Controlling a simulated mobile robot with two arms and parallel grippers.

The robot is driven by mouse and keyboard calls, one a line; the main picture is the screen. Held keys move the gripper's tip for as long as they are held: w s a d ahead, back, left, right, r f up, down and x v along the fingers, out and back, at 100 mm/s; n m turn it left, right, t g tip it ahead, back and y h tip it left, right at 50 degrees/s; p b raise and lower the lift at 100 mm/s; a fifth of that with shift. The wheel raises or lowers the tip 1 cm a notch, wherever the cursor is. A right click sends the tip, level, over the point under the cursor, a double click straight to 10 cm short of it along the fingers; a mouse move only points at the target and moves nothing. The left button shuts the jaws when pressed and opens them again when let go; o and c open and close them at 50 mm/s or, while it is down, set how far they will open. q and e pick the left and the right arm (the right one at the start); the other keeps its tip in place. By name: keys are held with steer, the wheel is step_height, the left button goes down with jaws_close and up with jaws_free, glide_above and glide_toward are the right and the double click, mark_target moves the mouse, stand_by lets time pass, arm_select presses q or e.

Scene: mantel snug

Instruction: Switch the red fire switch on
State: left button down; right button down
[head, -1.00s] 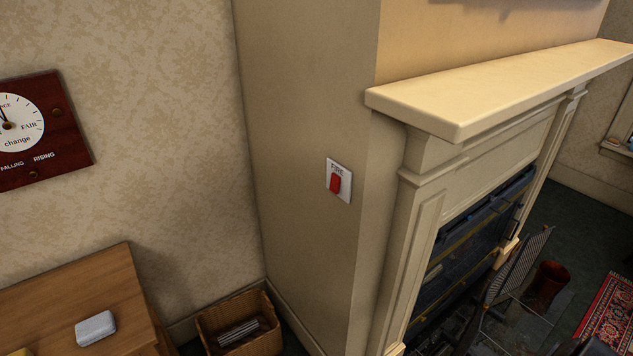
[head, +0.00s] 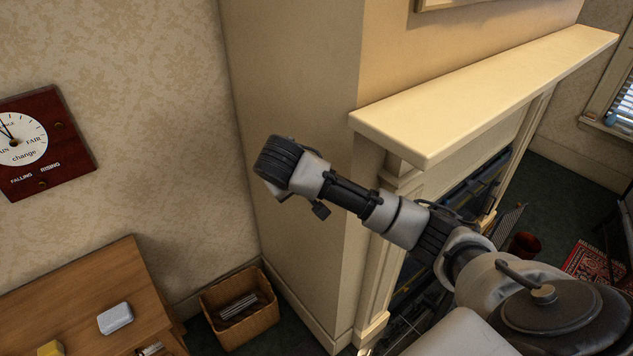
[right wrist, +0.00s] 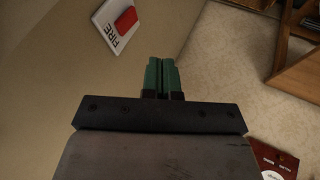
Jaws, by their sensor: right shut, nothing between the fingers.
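The fire switch, a red rocker (right wrist: 126,19) on a white plate (right wrist: 108,34) marked FIRE, is on the side wall of the chimney breast in the right wrist view. In the head view my right arm hides it. My right gripper (right wrist: 160,66) has its green fingers shut together and empty. In the right wrist view the fingertips are to the right of the switch and a little below it, apart from it. In the head view my right arm reaches across the fireplace and its fingers are hidden. My left gripper is not in view.
The mantel shelf (head: 490,90) juts out above my right arm. A wooden cabinet (head: 75,295) with a small white box (head: 115,318) stands at the lower left. A basket (head: 238,305) is on the floor. A barometer (head: 40,145) hangs on the left wall.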

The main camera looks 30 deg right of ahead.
stand_by(0.3)
steer(key=w+d+f+p, duration=0.4)
steer(key=d+f, duration=0.4)
steer(key=shift+w+f, duration=0.15)
steer(key=shift+f, duration=0.25)
